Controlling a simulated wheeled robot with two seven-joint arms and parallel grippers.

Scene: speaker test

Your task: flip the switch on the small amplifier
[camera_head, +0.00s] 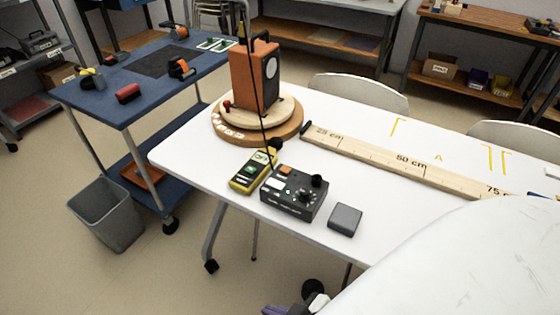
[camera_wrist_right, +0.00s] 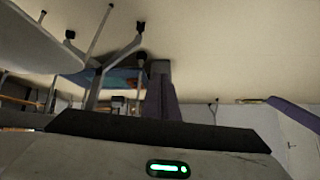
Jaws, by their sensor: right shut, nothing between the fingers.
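The small amplifier (camera_head: 293,206) is a black box with knobs, a pale label, a small orange part and a green light on the white table. Which part is its switch is too small to tell. My right gripper (camera_head: 283,309) shows only partly at the bottom edge of the head view, below the table's near edge and apart from the amplifier. It is shut and empty. In the right wrist view a dark purple finger part (camera_wrist_right: 161,96) shows above the dark gripper body; the amplifier is not in that view. My left gripper is not in view.
A yellow meter (camera_head: 249,176) lies left of the amplifier, a grey block (camera_head: 345,219) to its right. An orange speaker (camera_head: 252,75) stands on a round wooden base (camera_head: 222,124) behind, with a thin black rod near it. A long wooden ruler (camera_head: 385,157) crosses the white table (camera_head: 185,158).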

